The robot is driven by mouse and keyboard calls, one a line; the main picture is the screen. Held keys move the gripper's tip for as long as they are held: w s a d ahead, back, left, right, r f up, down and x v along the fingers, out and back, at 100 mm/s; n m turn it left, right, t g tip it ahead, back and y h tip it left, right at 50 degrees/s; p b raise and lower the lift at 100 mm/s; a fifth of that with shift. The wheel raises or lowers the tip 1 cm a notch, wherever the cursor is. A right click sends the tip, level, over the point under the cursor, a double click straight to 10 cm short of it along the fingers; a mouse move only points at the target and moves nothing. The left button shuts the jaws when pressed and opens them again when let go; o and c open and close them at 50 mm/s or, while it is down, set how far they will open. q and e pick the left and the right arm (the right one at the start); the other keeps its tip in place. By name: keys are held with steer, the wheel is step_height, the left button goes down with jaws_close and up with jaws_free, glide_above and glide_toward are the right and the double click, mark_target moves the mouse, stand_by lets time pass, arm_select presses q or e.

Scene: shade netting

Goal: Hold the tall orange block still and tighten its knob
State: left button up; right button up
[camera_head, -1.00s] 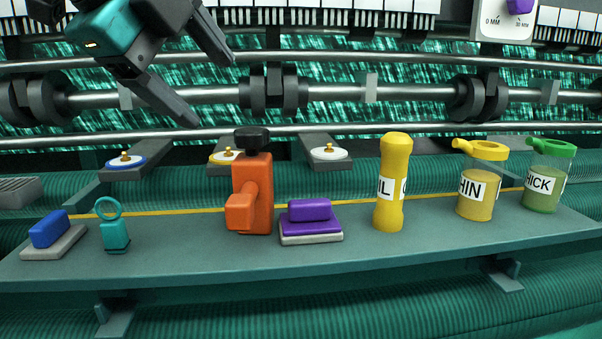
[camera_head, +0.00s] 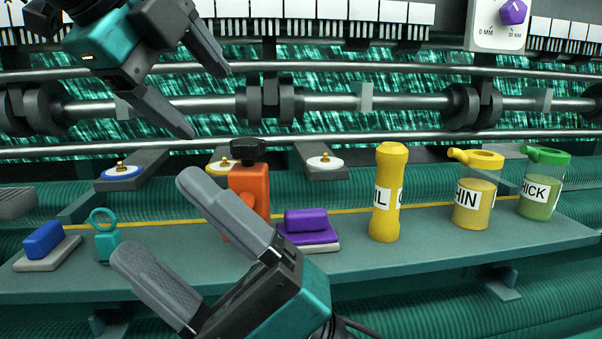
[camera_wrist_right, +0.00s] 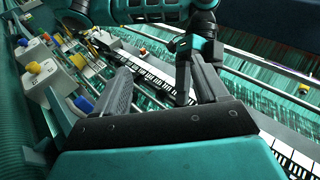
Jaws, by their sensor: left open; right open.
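The tall orange block (camera_head: 251,181) stands upright on the shelf, left of the middle in the head view, with a black knob (camera_head: 248,151) on top.
The shelf (camera_head: 445,258) also holds a blue block (camera_head: 44,240), a teal ringed piece (camera_head: 107,245), a purple block (camera_head: 307,220), a yellow bottle (camera_head: 390,190) and two jars (camera_head: 473,205) at the right. Rails and brackets run behind.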

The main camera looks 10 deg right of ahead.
step_height(320, 180, up, 3)
steer(key=s+n+g, duration=0.1)
steer(key=n+g, duration=0.1)
steer(key=n+t+h, duration=0.8)
steer(key=n+h, duration=0.3)
steer(key=h, duration=0.4)
glide_toward(240, 145)
steer(key=w, duration=0.2)
steer(key=x, duration=1.1)
steer(key=shift+w+d+f, duration=0.15)
steer(key=shift+w+f, duration=0.15)
steer(key=shift+f, duration=0.1)
steer(key=c, duration=1.3)
steer(key=o, duration=1.4)
steer(key=shift+c, duration=0.2)
